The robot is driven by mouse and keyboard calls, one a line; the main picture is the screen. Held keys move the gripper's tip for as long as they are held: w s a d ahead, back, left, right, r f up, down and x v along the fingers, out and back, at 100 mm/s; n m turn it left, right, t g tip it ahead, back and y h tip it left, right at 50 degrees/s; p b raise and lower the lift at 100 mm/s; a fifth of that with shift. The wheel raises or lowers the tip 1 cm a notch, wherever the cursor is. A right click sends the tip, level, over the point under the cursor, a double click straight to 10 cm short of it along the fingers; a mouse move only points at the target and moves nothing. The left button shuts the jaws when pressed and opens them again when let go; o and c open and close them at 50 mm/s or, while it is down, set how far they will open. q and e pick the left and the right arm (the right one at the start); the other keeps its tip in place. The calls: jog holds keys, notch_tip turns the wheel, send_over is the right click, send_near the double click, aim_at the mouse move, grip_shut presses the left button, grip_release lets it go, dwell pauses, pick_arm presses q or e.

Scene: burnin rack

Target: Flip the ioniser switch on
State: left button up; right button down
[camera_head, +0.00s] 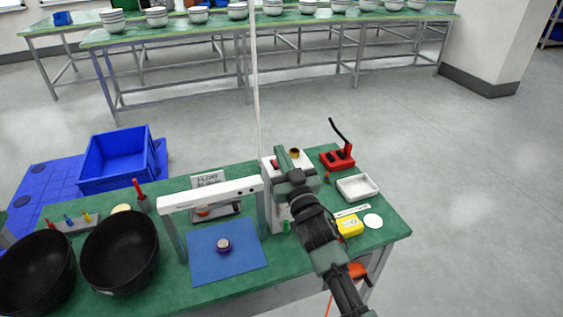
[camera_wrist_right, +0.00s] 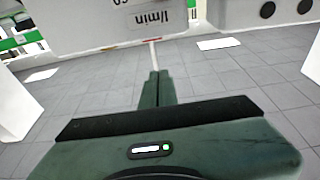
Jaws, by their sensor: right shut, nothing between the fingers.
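A white bar (camera_head: 215,192) stands on posts over a blue mat (camera_head: 240,262) on the green bench; it looks like an ioniser bar. A white box (camera_head: 276,220) stands at its right end, with a small red part (camera_head: 274,163) on top that may be a switch; I cannot tell its position. My right gripper (camera_head: 282,153) is over this box, shut and empty. In the right wrist view its closed fingers (camera_wrist_right: 157,85) point toward a light grey panel (camera_wrist_right: 115,25) with upside-down "l/min" lettering. My arm hides part of the box. My left gripper is not in view.
Near my right arm are a red holder (camera_head: 338,159) with a black lead, a white tray (camera_head: 372,188) and a yellow item (camera_head: 350,227). Two black bowls (camera_head: 120,252) stand at left. A thin pale pole (camera_head: 256,90) rises behind the box.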

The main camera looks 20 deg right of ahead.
notch_tip(320, 180, down, 2)
jog(key=shift+w+f, duration=0.1)
jog(key=shift+f, duration=0.15)
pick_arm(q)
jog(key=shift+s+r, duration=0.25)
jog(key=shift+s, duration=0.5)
pick_arm(e)
jog(key=shift+s+f, duration=0.2)
jog(key=shift+f, duration=0.5)
jog(key=shift+f, duration=0.1)
